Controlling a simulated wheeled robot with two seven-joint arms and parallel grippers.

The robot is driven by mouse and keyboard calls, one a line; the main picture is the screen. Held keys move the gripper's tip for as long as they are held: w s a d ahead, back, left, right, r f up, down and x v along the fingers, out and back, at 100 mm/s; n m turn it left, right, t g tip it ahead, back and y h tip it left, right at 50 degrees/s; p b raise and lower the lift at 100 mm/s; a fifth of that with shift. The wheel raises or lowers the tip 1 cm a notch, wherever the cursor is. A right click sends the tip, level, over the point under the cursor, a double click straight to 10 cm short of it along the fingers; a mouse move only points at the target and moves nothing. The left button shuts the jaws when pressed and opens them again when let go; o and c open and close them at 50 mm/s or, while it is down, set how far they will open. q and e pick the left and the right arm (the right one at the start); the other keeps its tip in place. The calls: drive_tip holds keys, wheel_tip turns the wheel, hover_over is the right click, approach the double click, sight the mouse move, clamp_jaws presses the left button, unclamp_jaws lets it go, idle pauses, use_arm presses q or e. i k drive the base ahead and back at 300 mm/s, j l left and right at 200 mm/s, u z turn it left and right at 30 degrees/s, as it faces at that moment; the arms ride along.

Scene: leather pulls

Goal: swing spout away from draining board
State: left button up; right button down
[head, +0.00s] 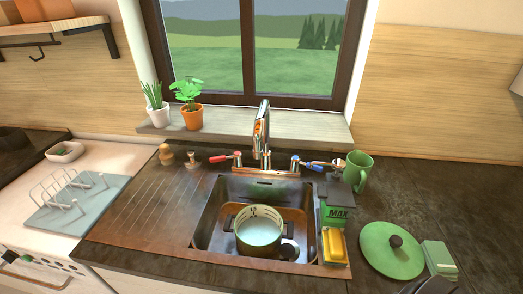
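The chrome tap stands behind the sink, in front of the window. Its spout (262,130) rises upright and appears to point forward over the sink, roughly midway between its two levers. A red-ended lever (221,158) is on the left and a blue-ended lever (307,163) is on the right. The grooved draining board (150,215) lies left of the sink basin (207,222), apart from the spout. I cannot make out either of my grippers in the head view.
A pot (258,236) sits in the basin. A green MAX box (336,216), yellow sponge (333,244), green mug (357,171) and green lid (391,250) stand to the right. Two potted plants (190,117) are on the sill. The draining board is largely clear.

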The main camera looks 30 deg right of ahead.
sight(260, 136)
drive_tip(key=j, duration=1.65)
drive_tip(key=k+z, duration=0.05)
